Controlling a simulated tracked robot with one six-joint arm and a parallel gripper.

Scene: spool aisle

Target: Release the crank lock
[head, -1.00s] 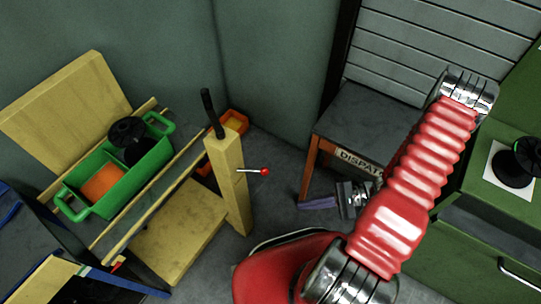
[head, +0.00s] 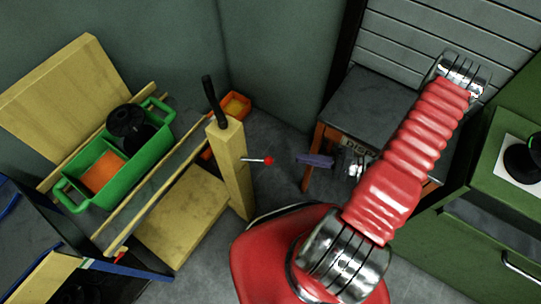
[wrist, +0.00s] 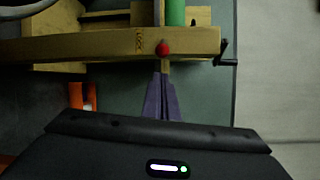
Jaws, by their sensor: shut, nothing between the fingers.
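The lock lever is a thin metal rod with a red ball tip (head: 269,160), sticking out to the right from the yellow post (head: 234,165) in the head view. A black crank handle (head: 208,92) stands at the top of that post. In the wrist view the red ball (wrist: 162,48) is in front of the yellow beam, with the black crank (wrist: 224,52) at its right end. My gripper has purple fingers (head: 298,160), shut and empty, just right of the ball in the head view. In the wrist view the fingertips (wrist: 162,77) point at the ball, apparently with a small gap.
A green two-part tote (head: 130,160) with a black spool and orange contents sits on the yellow rack at left. An orange bin (head: 236,104) lies behind the post. A dark-topped table (head: 370,105) stands behind my gripper. Green cabinets (head: 490,220) are at right.

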